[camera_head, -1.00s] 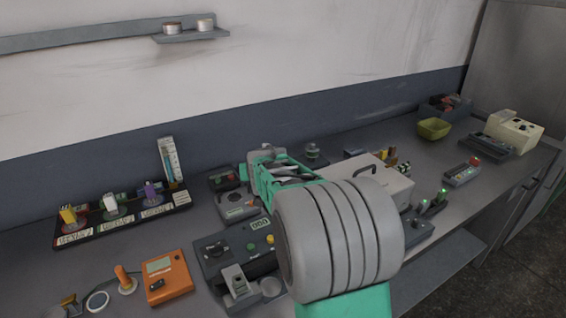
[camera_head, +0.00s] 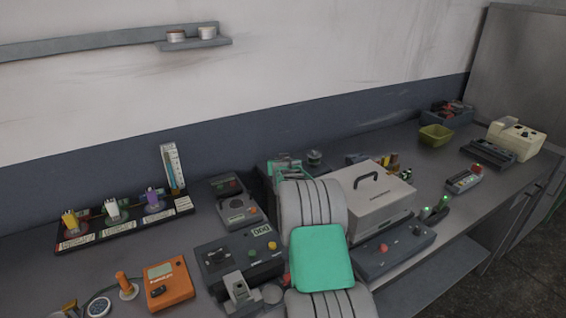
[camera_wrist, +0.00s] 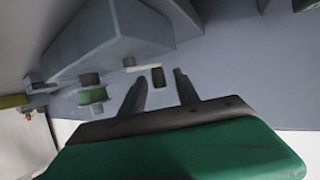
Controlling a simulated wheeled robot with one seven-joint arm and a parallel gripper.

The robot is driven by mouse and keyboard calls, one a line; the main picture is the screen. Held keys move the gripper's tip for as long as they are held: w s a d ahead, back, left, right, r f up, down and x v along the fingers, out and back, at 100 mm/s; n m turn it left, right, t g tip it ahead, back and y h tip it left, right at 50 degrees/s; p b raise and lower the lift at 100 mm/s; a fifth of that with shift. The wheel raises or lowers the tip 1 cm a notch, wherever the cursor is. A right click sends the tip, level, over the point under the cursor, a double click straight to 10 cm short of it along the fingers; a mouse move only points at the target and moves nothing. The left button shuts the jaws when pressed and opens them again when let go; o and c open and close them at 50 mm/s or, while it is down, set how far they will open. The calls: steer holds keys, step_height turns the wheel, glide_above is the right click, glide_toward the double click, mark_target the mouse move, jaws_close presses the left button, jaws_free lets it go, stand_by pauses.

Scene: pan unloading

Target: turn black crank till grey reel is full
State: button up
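In the wrist view my gripper (camera_wrist: 160,77) is open, with its two dark fingers apart. A short dark crank knob (camera_wrist: 157,77) on a pale arm shows in the gap between the fingertips; I cannot tell whether it lies between them or beyond. To its left is a small spool with a green band (camera_wrist: 92,96), below a grey post. A large grey housing (camera_wrist: 105,40) stands behind them. I cannot make out a plainly grey reel. In the head view my arm hides most of the gripper and its surroundings.
A white case with a black handle (camera_head: 372,196) stands right of my arm. A control box with coloured buttons (camera_head: 240,255) and an orange meter (camera_head: 168,283) are to the left. A rack of coloured plugs (camera_head: 125,220) lies farther left. A green bowl (camera_head: 436,134) is at the far right.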

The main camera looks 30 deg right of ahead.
steer(key=shift+c, duration=0.2)
jaws_close()
steer(key=shift+w+f+h+b, duration=0.15)
steer(key=shift+h+b, duration=0.15)
steer(key=shift+b, duration=0.2)
steer(key=shift+m+g+b, duration=0.3)
steer(key=shift+m+b, duration=0.05)
steer(key=shift+m, duration=0.15)
steer(key=shift+w+d+f+m+g+h+b, duration=0.15)
steer(key=shift+m+g+h+b, duration=0.25)
steer(key=shift+m+h+b, duration=0.2)
steer(key=shift+d+m+g+h+b, duration=0.15)
steer(key=shift+m+g+h+b, duration=0.3)
steer(key=shift+b, duration=0.2)
steer(key=shift+d+r+m+g+h, duration=0.15)
steer(key=shift+r+m+g+h, duration=0.05)
steer(key=shift+m+g+h, duration=0.35)
steer(key=shift+d+r+m+g+h, duration=0.15)
steer(key=shift+m+g+h, duration=0.25)
steer(key=shift+m+g, duration=0.1)
steer(key=shift+d+r+m+g+h+p, duration=0.1)
steer(key=shift+d+m+g+h+p, duration=0.2)
steer(key=shift+m+g+p, duration=0.5)
steer(key=shift+p, duration=0.75)
